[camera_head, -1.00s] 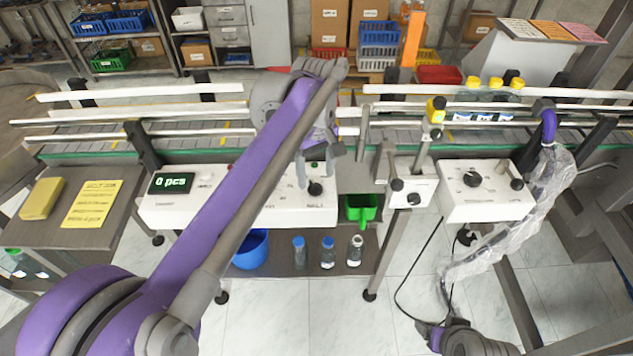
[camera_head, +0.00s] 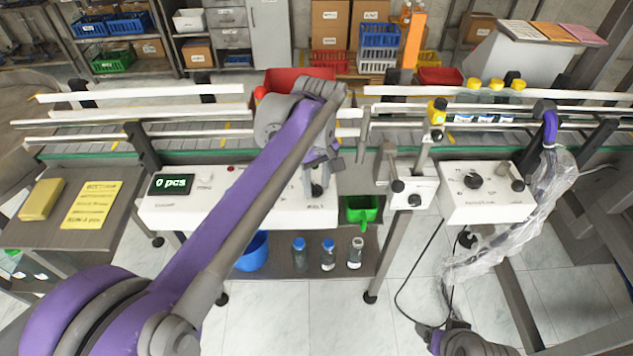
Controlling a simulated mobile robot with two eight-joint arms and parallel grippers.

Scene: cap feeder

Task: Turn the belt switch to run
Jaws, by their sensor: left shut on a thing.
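The belt switch (camera_head: 317,190) is a dark knob on the front of the white control box (camera_head: 262,212). My left gripper (camera_head: 313,184) points down at it from above, its fingers closed around the knob. My own forearm hides the middle of the box. A display (camera_head: 171,184) on the box reads "0 pcs". My right arm, wrapped in clear plastic, rises on the right to a grey and purple wrist (camera_head: 544,107); its fingers cannot be made out.
The conveyor (camera_head: 190,140) with white rails runs behind the boxes. Another white box (camera_head: 487,205) with a dial stands at right.

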